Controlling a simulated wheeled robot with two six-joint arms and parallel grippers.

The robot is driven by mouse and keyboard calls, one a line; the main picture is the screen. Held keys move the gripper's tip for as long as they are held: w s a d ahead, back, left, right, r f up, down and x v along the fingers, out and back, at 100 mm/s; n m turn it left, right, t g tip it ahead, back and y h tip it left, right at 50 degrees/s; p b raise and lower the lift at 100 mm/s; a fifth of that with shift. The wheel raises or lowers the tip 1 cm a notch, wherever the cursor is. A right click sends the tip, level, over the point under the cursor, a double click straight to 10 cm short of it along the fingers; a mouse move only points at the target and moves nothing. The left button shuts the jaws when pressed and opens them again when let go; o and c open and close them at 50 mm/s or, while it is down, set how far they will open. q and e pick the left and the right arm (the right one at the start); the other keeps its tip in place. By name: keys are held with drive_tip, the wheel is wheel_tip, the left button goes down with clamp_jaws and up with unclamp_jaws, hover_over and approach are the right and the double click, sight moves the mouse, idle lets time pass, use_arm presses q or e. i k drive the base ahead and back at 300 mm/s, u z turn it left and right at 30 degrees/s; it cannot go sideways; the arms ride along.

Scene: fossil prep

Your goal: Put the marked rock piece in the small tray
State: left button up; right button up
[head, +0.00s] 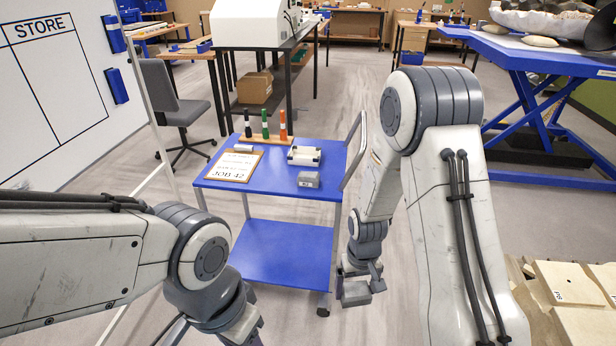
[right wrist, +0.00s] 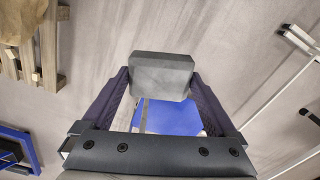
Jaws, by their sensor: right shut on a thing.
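My right gripper (head: 362,279) hangs beside the right side of the blue cart, shut on a grey block-shaped piece (head: 356,293). In the right wrist view the grey piece (right wrist: 161,75) sits between the fingertips; I see no mark on its visible faces. Another grey block (head: 308,180) lies on the cart top near its front right, with a small spot on its front. A small whitish tray-like object (head: 304,156) sits behind that block. My left arm reaches down at the lower left; its fingertips are out of view.
The blue cart (head: 262,182) also holds a clipboard (head: 233,165) reading JOB 42 and a wooden stand with black, green and orange markers (head: 265,127). A cart handle rises at its right edge. Pale wooden crates (head: 565,285) stand at the lower right.

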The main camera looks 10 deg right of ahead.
sight(305, 159)
drive_tip(key=k, duration=0.3)
drive_tip(key=z, duration=1.25)
drive_tip(key=i, duration=1.25)
drive_tip(key=u, duration=1.7)
